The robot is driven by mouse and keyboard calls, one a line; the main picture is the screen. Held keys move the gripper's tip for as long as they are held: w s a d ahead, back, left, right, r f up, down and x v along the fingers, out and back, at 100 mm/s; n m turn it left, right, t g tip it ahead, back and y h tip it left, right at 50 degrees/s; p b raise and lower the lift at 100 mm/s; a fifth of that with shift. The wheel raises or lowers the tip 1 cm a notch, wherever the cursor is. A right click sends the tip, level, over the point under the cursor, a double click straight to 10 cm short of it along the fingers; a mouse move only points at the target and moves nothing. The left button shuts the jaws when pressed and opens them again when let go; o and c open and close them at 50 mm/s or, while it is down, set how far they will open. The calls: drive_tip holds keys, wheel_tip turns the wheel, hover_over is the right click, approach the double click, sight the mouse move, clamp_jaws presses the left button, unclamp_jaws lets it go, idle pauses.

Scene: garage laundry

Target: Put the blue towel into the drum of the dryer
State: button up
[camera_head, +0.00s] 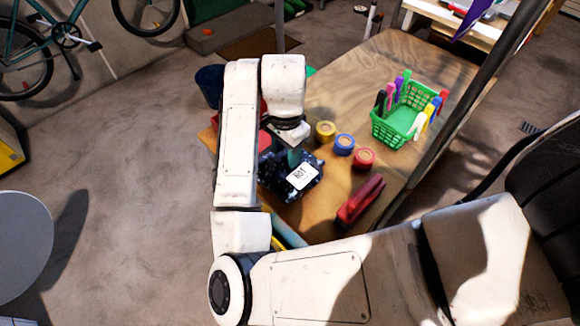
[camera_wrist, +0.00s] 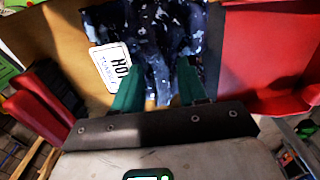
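A dark blue patterned cloth, which I take for the blue towel (camera_head: 275,178), lies crumpled on the wooden table near its left side. In the wrist view the towel (camera_wrist: 165,40) rises in a fold between my two green fingers. My gripper (camera_head: 295,157) points down at it. In the wrist view the fingers of my gripper (camera_wrist: 158,72) stand apart, one on each side of the fold; whether they touch it is unclear. A white plate with dark lettering (camera_head: 302,176) lies at the towel's right side. I cannot make out the dryer or its drum.
The wooden table (camera_head: 350,75) holds yellow, blue and red round tins (camera_head: 344,144), a green basket with coloured pegs (camera_head: 402,122) and a red object (camera_head: 361,200). A dark post stands at the table's right. A bicycle (camera_head: 50,40) is at upper left. Floor at left is mostly clear.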

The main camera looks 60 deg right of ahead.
sight(295, 173)
clamp_jaws()
drive_tip(key=shift+r, duration=0.2)
idle(0.5)
drive_tip(key=shift+r, duration=0.25)
wheel_tip(295, 173, up, 2)
drive_tip(key=shift+w+r, duration=0.1)
drive_tip(key=s+a+r+p, duration=0.1)
drive_tip(key=s+a+r, duration=0.6)
drive_tip(key=s+r, duration=0.3)
drive_tip(key=shift+s+a, duration=0.2)
drive_tip(key=shift+s, duration=0.95)
